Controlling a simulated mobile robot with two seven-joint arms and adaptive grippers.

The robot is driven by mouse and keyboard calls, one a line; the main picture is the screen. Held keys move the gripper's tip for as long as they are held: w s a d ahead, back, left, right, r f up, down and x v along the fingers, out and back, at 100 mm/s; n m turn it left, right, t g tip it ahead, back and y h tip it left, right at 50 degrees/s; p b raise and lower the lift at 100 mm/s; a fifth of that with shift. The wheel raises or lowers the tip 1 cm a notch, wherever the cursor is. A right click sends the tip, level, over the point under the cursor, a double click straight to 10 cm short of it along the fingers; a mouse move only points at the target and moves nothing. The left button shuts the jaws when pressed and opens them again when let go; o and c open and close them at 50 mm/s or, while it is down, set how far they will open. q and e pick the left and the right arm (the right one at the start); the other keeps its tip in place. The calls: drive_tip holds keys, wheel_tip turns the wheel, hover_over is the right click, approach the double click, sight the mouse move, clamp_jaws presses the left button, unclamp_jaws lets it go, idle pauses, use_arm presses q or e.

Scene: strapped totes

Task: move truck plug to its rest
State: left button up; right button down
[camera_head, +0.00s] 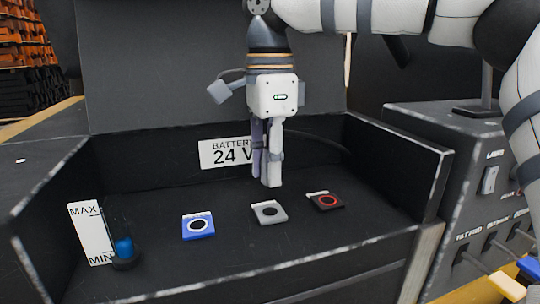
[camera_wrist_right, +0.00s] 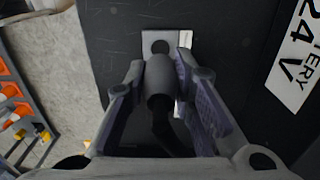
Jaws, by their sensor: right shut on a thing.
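My right gripper (camera_head: 270,180) points down inside the black open-fronted box and is shut on the truck plug. The right wrist view shows the plug (camera_wrist_right: 158,74) as a grey cylinder between the fingers, with a dark cable (camera_wrist_right: 168,132) running back from it. In the head view the fingers mostly hide the plug. A grey square holder with a dark round hole (camera_head: 268,212) lies just below the fingertips in the head view. It also shows beyond the plug in the wrist view (camera_wrist_right: 150,36). I cannot tell whether the plug touches it. My left gripper is not in view.
A blue square with a white ring (camera_head: 198,226) lies left of the grey holder, and a black one with a red ring (camera_head: 327,201) lies right. A blue-topped level gauge (camera_head: 123,248) stands front left. The box walls (camera_head: 397,165) enclose the area; a switch panel (camera_head: 490,180) stands right.

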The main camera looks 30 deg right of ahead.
sight(270, 212)
drive_tip(key=shift+f, duration=2.2)
drive_tip(key=shift+f, duration=0.6)
drive_tip(key=c, duration=1.3)
unclamp_jaws()
wheel_tip(270, 212, up, 12)
